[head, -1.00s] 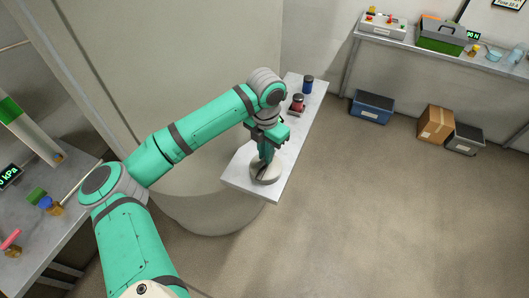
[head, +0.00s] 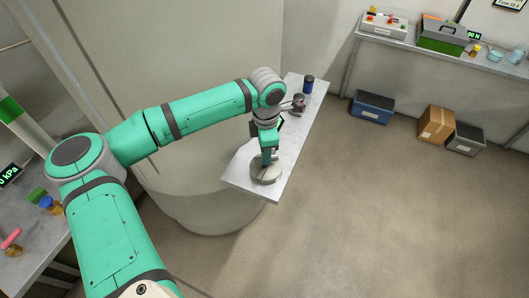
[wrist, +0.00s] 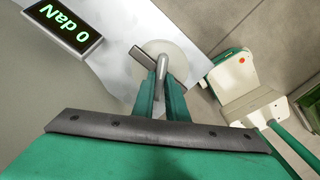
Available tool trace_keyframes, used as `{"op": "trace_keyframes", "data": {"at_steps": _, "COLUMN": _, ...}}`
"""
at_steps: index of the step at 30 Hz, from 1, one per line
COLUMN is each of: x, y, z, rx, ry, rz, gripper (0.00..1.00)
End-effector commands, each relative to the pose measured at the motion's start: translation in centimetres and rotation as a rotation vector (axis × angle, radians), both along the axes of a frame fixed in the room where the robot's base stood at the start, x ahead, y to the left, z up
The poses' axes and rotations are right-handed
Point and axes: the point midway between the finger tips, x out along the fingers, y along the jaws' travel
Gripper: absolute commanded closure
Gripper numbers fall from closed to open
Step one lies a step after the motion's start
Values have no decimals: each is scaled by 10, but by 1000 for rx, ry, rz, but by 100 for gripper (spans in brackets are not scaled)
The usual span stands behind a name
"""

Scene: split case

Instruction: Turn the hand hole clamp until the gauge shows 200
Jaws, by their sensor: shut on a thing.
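The hand hole clamp (head: 262,176) is a round pale disc with a grey bar across it, at the near end of the narrow shelf. It also shows in the wrist view (wrist: 184,52), where the bar slants across the disc. My gripper (head: 268,158) is over the disc, pointing down. In the wrist view my gripper (wrist: 161,75) is shut on the clamp's grey handle, with a finger on each side. The gauge (wrist: 64,27) is a black box with green digits reading 0 daN, upside down in the wrist view. Part of the disc is hidden by my fingers.
The shelf (head: 237,176) runs along a large beige tank (head: 215,60). A blue-topped jar (head: 308,84) and a dark reddish one (head: 298,104) stand farther along it. A left bench holds a kPa display (head: 9,176). Boxes (head: 436,124) lie on the floor at right; the middle floor is clear.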

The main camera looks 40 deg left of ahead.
Motion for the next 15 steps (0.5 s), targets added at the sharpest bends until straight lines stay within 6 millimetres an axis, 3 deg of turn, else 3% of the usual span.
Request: {"op": "trace_keyframes", "data": {"at_steps": 15, "x": -1, "y": -1, "z": -1, "rx": -1, "ry": 6, "rz": -297, "gripper": 100}}
